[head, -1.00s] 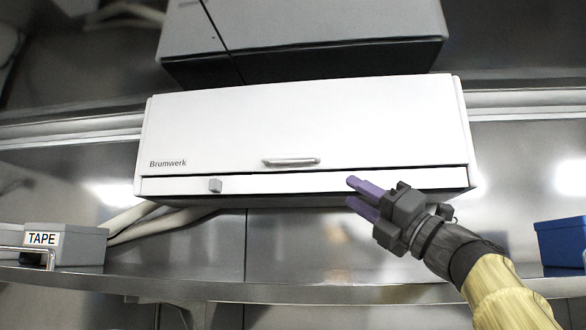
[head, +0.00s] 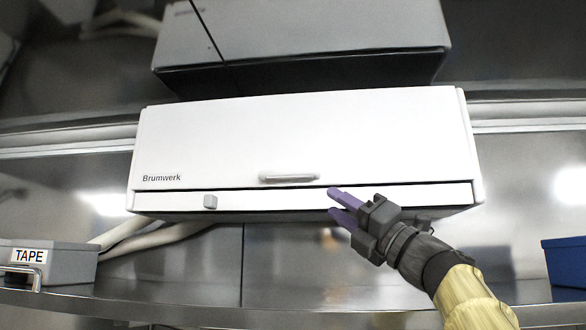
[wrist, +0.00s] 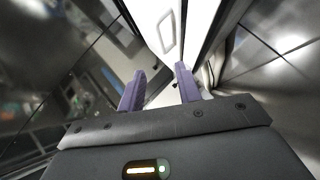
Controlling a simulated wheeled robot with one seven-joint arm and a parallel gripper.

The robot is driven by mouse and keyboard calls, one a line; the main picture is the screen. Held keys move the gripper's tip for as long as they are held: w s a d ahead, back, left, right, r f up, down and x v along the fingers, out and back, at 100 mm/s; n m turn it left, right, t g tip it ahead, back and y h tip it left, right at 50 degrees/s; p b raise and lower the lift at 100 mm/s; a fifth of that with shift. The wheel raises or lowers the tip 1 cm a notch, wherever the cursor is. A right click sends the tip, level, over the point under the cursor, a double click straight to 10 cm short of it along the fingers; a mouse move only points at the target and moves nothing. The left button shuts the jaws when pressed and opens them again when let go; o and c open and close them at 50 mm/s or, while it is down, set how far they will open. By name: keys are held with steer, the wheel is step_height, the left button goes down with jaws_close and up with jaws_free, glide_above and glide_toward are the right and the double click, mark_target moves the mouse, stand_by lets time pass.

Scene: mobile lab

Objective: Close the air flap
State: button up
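A white wall unit marked "Brumwerk" (head: 225,140) spans the middle of the head view. Its large front panel has a bar handle (head: 289,179) at the lower middle. Below a thin dark gap runs a narrow white strip (head: 265,201), which looks like the air flap; how far it stands open I cannot tell. The fingers also show apart in the wrist view (wrist: 160,75). Contact is not clear.
A grey box labelled TAPE (head: 70,266) stands at the left on a metal shelf (head: 200,302). A blue box (head: 565,262) is at the right edge. A grey cabinet (head: 310,35) hangs above the unit. Pale hoses (head: 150,240) run below the unit's left side.

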mark_target(293, 173)
steer(key=p+x, duration=0.8)
steer(key=x, duration=0.4)
steer(key=shift+r, duration=0.15)
steer(key=shift+w+a+r+p, duration=0.2)
steer(key=shift+w+a+p, duration=0.1)
steer(key=shift+w+a, duration=0.15)
steer(key=shift+c, duration=0.4)
jaws_close()
